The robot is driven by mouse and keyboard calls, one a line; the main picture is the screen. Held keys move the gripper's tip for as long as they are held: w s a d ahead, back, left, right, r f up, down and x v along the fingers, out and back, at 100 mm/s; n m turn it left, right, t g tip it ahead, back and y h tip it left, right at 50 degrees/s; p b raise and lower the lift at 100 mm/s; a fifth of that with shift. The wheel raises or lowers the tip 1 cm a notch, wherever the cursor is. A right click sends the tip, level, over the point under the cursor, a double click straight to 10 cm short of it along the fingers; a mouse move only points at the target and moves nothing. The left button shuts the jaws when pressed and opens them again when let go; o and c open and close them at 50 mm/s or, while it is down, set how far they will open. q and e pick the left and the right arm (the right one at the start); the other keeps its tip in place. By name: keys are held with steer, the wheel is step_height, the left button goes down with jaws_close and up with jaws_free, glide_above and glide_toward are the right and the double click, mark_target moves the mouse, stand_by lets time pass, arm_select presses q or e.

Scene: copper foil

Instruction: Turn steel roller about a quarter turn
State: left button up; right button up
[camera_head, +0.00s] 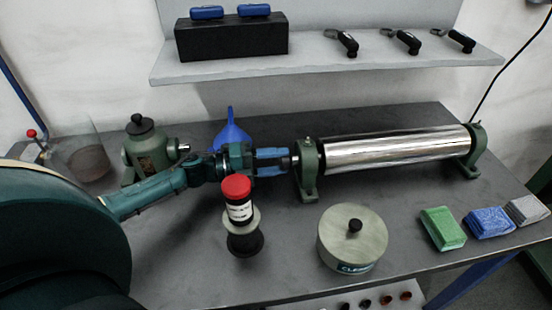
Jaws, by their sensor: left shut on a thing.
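The steel roller (395,150) is a shiny cylinder lying across the right half of the bench. It is held between a left green bearing stand (308,168) and a right green bearing stand (477,148). My left gripper (284,161) reaches in from the left at the roller's left end. Its blue fingers are shut on the short shaft end (295,160) that sticks out of the left stand. The fingers hide part of this shaft. My right gripper is not in view.
A red-capped bottle (238,205) stands just in front of my left gripper. A blue funnel (230,133) and green pot (147,150) stand behind my arm. A round lidded tin (352,240) and green, blue and grey pads (443,228) lie in front of the roller. A shelf (330,58) hangs above.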

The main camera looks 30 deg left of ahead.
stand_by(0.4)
arm_select(q)
steer(key=o, duration=1)
steer(key=b+v, duration=0.1)
steer(key=v, duration=0.5)
steer(key=shift+s+a+f, duration=0.15)
steer(key=shift+s+a, duration=0.05)
steer(key=shift+a, duration=0.05)
steer(key=shift+s+a, duration=0.3)
steer(key=shift+a, duration=0.05)
